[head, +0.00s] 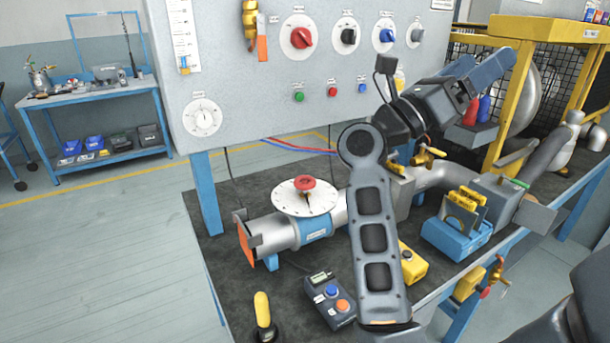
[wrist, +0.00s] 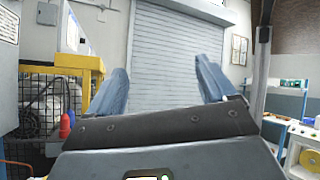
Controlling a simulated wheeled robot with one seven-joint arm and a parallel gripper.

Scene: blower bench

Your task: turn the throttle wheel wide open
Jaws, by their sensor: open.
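A red wheel (head: 304,183) sits at the centre of a round white dial plate (head: 287,202) on top of a silver pipe (head: 276,232); it appears to be the throttle wheel. A dark pointer shows on the plate, but its marks are too small to read. My gripper (head: 497,64) is raised to the right of the wheel, well apart from it, and points away toward the upper right. In the wrist view my gripper (wrist: 160,72) has its two blue-grey fingers spread, with nothing between them.
A grey control panel (head: 270,80) with knobs and buttons stands behind the pipe. A button box (head: 330,300), a yellow box (head: 412,265) and a blue holder (head: 455,238) sit on the dark bench. A yellow frame (head: 520,100) stands at right. The wrist view faces a roller shutter (wrist: 180,60).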

